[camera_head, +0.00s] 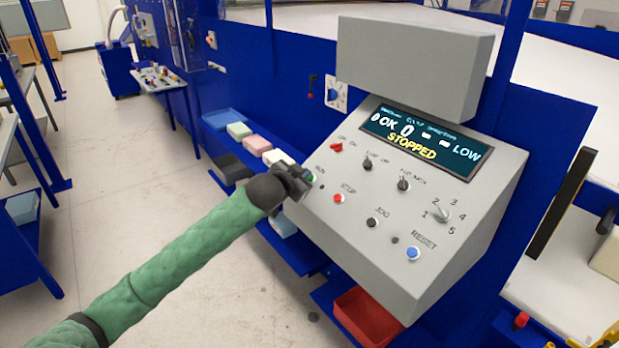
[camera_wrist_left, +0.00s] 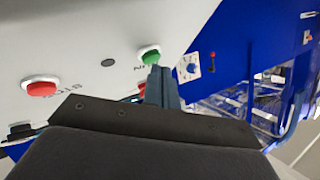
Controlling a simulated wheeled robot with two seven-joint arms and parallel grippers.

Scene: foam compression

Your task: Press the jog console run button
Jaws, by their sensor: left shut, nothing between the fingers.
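The grey jog console (camera_head: 340,235) has a slanted face with a display (camera_head: 420,142) that reads "STOPPED" in yellow. The green run button (camera_head: 310,177) is at the left edge of the face, mostly hidden by my left gripper (camera_head: 302,180) in the head view. In the left wrist view the green button (camera_wrist_left: 149,56) shows right at the tips of my shut left gripper (camera_wrist_left: 156,71). The fingertips are at or very close to its lower edge; I cannot tell whether they touch. Nothing is between the fingers. My right gripper is not in view.
The red stop button (camera_head: 338,198), black jog button (camera_head: 372,222) and blue reset button (camera_head: 412,252) sit right of the run button. Selector switches (camera_head: 404,184) are above. A red bin (camera_head: 368,316) is below the console. Coloured foam blocks (camera_head: 258,145) lie on shelves behind my arm.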

